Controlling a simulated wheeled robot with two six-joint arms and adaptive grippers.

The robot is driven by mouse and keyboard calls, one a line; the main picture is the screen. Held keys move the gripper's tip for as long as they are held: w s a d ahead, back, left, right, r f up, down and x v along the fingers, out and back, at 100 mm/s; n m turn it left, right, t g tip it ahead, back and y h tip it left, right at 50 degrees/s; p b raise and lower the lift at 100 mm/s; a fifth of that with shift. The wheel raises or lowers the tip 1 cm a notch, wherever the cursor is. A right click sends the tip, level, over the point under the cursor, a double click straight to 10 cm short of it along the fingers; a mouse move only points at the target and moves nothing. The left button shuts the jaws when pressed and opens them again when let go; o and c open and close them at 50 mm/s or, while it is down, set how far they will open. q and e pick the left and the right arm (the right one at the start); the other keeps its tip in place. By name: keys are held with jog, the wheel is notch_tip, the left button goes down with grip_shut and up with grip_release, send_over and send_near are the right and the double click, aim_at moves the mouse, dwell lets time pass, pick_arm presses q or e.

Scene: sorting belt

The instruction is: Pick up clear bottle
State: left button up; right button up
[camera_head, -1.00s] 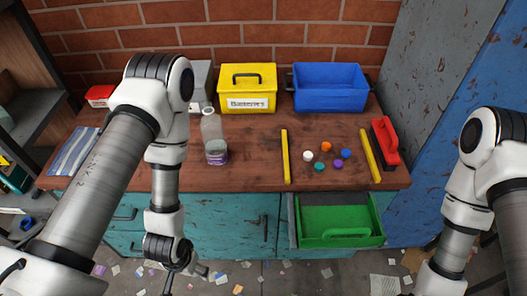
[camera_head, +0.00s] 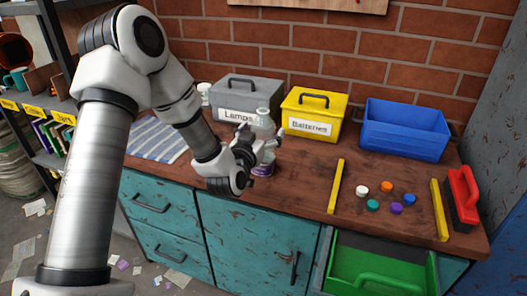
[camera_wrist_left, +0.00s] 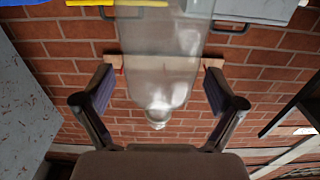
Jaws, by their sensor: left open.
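The clear bottle (camera_head: 264,122) stands upright on the wooden worktop, with a purple label near its base. My left gripper (camera_head: 262,138) is at the bottle, which partly hides behind it in the head view. In the left wrist view, the see-through bottle (camera_wrist_left: 160,75) lies between the two spread fingers of the left gripper (camera_wrist_left: 163,62). A gap shows on both sides, so the gripper is open around the bottle and not closed on it. My right gripper is not in view.
Behind the bottle stand a grey Lamps box (camera_head: 246,98) and a yellow Batteries box (camera_head: 313,114). A blue bin (camera_head: 405,130), yellow bars, several coloured caps and a red-handled brush (camera_head: 463,195) are to the right. A striped cloth (camera_head: 158,138) lies left.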

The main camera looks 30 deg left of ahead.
pick_arm(q)
jog(key=shift+w+a, duration=0.1)
jog(key=shift+w, duration=0.15)
jog(key=shift+s, duration=0.1)
jog(key=shift+c, duration=0.6)
jog(key=c, duration=0.9)
jog(key=shift+c, duration=0.2)
